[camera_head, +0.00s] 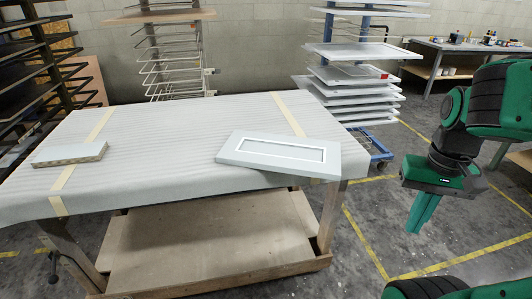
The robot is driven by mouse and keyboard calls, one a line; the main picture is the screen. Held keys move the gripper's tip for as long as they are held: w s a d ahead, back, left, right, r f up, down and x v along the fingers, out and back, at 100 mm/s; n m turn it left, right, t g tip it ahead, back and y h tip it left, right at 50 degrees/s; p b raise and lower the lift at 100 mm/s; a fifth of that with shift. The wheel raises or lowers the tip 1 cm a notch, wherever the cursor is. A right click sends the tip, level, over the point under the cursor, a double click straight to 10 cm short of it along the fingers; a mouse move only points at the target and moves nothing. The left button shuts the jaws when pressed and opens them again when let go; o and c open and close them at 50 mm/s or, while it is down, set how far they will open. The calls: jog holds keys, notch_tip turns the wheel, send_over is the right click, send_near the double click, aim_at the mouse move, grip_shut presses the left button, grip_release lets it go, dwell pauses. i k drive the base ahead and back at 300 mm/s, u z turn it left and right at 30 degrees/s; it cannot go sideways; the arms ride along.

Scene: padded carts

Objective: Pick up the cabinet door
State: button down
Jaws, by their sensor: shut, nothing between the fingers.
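A light grey-white cabinet door (235,156) with a recessed panel lies flat on the padded cart (145,137), at its front right. Its front right end reaches the cart's edge and seems to overhang a little. My gripper (420,229) is at the right, off the cart, with its green fingers pointing down over the floor. The fingers are together and hold nothing. A clear gap lies between my gripper and the door.
A smaller pale board (70,155) lies at the cart's left. The cart has a wooden lower shelf (200,240). A blue rack (352,82) with several white panels stands behind at right. A workbench (470,47) is at the far right. Floor right of the cart is clear.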

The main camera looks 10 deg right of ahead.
aim_at(320, 158)
jog(key=u, duration=0.1)
jog(key=i, duration=1.1)
jog(key=u, duration=0.8)
jog(key=k, duration=1.95)
jog(key=z, duration=0.35)
